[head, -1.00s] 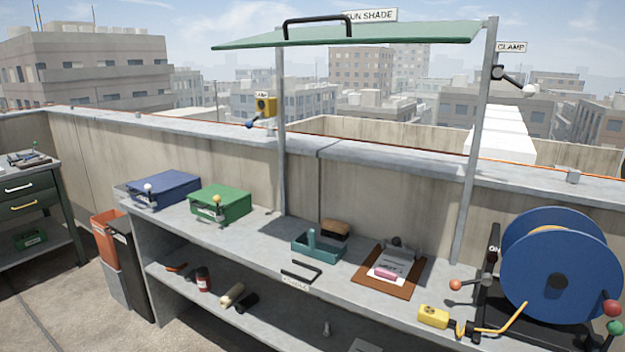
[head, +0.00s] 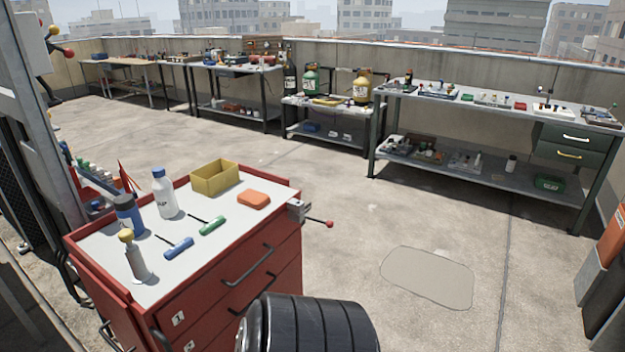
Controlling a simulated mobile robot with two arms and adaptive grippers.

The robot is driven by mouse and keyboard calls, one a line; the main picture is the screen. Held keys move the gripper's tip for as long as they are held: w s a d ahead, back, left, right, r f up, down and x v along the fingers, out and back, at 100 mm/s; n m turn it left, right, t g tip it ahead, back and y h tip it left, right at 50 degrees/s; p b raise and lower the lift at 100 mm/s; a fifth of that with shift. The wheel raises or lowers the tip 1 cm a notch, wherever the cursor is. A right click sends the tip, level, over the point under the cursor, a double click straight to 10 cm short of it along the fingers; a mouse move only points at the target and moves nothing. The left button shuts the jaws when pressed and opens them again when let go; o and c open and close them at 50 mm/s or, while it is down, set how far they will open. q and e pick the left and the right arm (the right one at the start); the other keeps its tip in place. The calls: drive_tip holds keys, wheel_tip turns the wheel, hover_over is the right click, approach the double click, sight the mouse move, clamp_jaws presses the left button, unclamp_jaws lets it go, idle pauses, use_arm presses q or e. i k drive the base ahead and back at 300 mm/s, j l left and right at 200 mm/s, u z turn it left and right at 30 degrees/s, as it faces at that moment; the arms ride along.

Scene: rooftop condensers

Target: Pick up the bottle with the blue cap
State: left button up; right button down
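A white bottle with a blue cap (head: 164,195) stands upright on the grey top of a red drawer cart (head: 215,255) in the left half of the head view. To its left stands a blue bottle with a darker cap (head: 129,216). Nearer, a grey bottle with a yellow top (head: 134,258) also stands upright. Neither of my grippers shows in the head view.
A yellow open box (head: 214,179), an orange block (head: 254,200) and blue (head: 178,248) and green (head: 212,226) screwdrivers share the cart top. A black ribbed round thing (head: 310,325) is in front. Open floor lies right of the cart; benches line the wall.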

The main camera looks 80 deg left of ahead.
sight(164, 193)
drive_tip(key=u, duration=3.6)
drive_tip(key=l, duration=0.15)
